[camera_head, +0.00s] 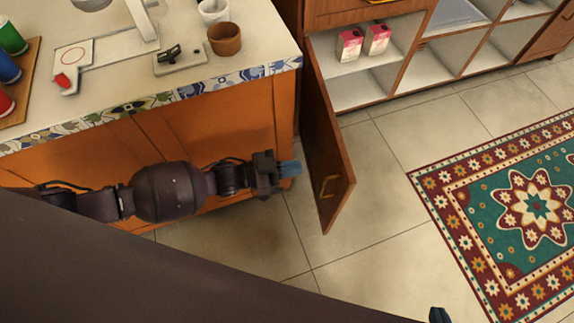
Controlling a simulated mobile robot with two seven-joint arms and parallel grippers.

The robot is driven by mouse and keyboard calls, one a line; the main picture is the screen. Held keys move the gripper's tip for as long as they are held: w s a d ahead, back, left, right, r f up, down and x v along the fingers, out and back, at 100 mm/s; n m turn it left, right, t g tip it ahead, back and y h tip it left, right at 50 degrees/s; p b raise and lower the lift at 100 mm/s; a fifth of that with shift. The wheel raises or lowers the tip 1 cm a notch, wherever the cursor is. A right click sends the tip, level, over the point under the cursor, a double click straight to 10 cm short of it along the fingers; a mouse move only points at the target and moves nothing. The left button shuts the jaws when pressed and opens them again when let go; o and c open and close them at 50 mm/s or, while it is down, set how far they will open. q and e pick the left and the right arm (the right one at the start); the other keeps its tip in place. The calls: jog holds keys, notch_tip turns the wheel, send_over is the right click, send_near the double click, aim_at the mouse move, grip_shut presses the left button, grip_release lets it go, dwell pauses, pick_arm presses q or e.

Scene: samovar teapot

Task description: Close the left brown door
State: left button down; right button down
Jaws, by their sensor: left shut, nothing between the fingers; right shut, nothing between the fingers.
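The brown door (324,150) stands open, swung out from the wooden cabinet at the back, with its free edge toward me. Its small brass handle (330,187) is near the lower part of that edge. My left gripper (291,169), with bluish fingertips, is shut and empty, just left of the door, low beside the orange counter. The gap between the fingertips and the door looks small. Only a small dark tip of my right gripper (438,315) shows at the bottom edge, far from the door; it is shut.
The open compartment holds two pink-and-white cartons (349,44). The orange counter (215,130) on the left bears a brown cup (224,39), a white cup (213,11) and colored spools (11,37). A patterned rug (535,205) lies right of the door; tiled floor between is free.

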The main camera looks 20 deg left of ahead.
aim_at(342, 161)
pick_arm(q)
jog(key=b+x, duration=0.1)
jog(key=x, duration=0.7)
jog(key=shift+d+f, duration=0.15)
jog(key=shift+f, duration=0.05)
jog(key=shift+b+x, duration=0.3)
jog(key=shift+x, duration=0.45)
jog(key=shift+w+r, duration=0.1)
jog(key=shift+r, duration=0.05)
